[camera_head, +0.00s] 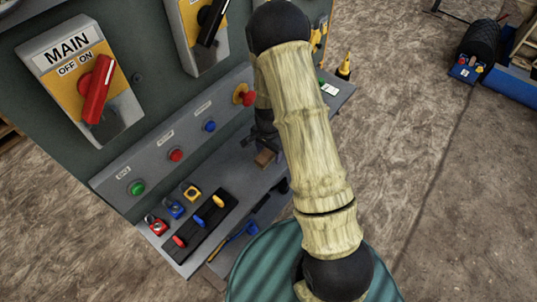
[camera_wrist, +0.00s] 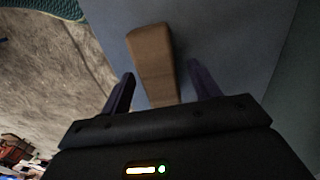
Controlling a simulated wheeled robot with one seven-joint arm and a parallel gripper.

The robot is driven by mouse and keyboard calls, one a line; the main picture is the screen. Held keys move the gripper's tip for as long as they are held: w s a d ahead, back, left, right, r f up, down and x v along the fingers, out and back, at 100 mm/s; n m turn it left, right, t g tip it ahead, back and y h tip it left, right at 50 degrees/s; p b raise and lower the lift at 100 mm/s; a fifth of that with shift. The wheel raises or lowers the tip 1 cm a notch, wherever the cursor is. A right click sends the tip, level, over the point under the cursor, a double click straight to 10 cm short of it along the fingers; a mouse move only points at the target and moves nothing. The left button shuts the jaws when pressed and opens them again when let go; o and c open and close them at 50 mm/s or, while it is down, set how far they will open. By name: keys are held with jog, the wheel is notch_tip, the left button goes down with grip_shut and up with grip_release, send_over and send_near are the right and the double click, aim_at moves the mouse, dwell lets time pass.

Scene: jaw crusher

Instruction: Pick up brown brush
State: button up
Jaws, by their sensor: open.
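In the wrist view, a brown block-like object (camera_wrist: 152,62), which looks like the brown brush, lies on a grey-blue shelf surface (camera_wrist: 226,30). My gripper (camera_wrist: 162,85) is open. One finger is on each side of the object's near end, with a gap on both sides. Whether the fingers are level with it cannot be told. In the head view, a small part of the brown brush (camera_head: 265,157) shows on the console shelf, left of my arm. My gripper there is mostly hidden behind the arm. Bristles are not visible.
The control panel carries a red MAIN switch (camera_head: 97,90), a red emergency knob (camera_head: 249,98) and coloured buttons. Small padlocks and a black strip (camera_head: 201,228) lie on the shelf to the left. A yellow-black bottle (camera_head: 344,67) stands at the shelf's far end. Floor lies to the right.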

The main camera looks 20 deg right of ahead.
aim_at(269, 151)
jog(key=c, duration=1.1)
jog(key=shift+r, duration=0.1)
notch_tip(269, 151, up, 10)
jog(key=shift+f, duration=0.1)
